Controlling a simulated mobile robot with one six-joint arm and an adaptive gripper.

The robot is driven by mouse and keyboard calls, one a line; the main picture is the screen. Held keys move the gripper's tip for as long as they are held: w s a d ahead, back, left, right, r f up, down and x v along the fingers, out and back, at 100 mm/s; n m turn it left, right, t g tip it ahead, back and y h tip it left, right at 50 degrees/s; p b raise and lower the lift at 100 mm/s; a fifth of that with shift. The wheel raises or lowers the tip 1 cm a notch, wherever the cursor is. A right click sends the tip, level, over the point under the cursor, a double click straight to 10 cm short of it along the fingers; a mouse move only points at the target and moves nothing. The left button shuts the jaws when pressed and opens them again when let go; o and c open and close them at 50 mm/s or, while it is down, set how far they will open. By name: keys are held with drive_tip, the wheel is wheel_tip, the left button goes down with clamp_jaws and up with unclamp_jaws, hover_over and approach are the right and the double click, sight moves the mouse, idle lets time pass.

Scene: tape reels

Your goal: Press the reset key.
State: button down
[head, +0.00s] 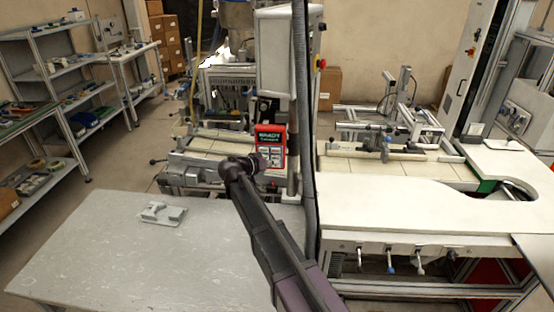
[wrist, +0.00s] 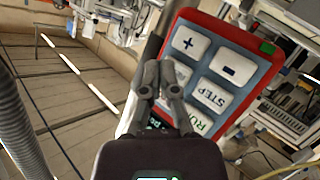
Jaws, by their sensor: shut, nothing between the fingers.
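A red control box (head: 270,141) with a dark display and pale keys stands beyond my arm in the head view. In the wrist view the same red box (wrist: 262,78) fills the right side, tilted. Its grey keys read plus (wrist: 191,41), minus (wrist: 229,65), STEP (wrist: 211,94) and a partly covered RUN (wrist: 199,120). I cannot make out a key marked reset; part of the face is hidden behind my gripper. My gripper (wrist: 163,73) is shut and empty, its tips in front of the box's left side. I cannot tell whether they touch it.
A grey table (head: 130,245) with a small pale fixture (head: 161,213) is at front left. A white bench (head: 410,212) is at right. A dark vertical post (head: 309,130) and a grey cabinet (head: 276,52) stand close to the box.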

drive_tip(key=shift+s, duration=0.35)
drive_tip(key=shift+s+a, duration=0.1)
drive_tip(key=shift+s, duration=2.3)
